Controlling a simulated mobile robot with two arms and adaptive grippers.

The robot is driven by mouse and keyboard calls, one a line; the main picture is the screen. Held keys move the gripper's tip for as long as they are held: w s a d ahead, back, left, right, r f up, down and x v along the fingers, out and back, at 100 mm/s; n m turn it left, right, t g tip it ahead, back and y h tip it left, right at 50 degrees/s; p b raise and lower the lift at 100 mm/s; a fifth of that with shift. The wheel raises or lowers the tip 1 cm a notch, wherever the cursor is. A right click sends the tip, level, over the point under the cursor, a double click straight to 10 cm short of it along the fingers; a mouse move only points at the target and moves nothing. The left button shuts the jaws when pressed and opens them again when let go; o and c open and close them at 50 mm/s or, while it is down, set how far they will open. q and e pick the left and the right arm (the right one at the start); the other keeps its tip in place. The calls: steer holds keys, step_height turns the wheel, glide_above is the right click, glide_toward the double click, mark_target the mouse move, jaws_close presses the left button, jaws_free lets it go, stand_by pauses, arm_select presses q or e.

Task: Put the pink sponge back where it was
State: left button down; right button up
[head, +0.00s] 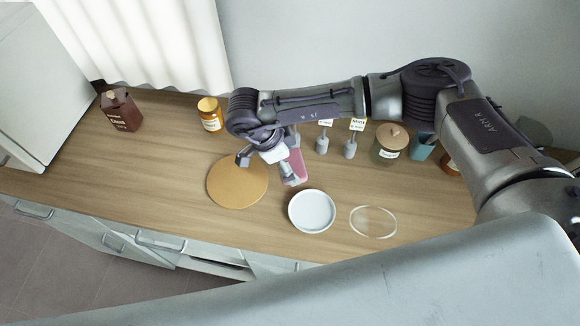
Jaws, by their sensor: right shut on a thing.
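The pink sponge (297,162) is in the jaws of my right gripper (272,168), which reaches in from the right. The gripper is shut on it and holds it over the wooden counter, by the right edge of a round cork mat (232,190). Part of the sponge is hidden by the gripper. I cannot tell its exact height above the counter. My left gripper is not in view.
A white round dish (311,211) and a pale oval outline (373,222) lie in front. Behind stand label holders (350,149), a lidded jar (389,144), a teal cup (423,148) and a yellow-lidded jar (210,115). A brown carton (121,111) stands left.

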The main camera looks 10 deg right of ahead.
step_height(320, 180, down, 3)
steer(key=shift+f+p, duration=0.2)
steer(key=shift+p, duration=0.5)
steer(key=shift+f, duration=0.2)
steer(key=shift+f, duration=0.1)
steer(key=shift+f+b, duration=0.15)
steer(key=shift+b, duration=0.15)
steer(key=o, duration=0.8)
steer(key=shift+c, duration=0.2)
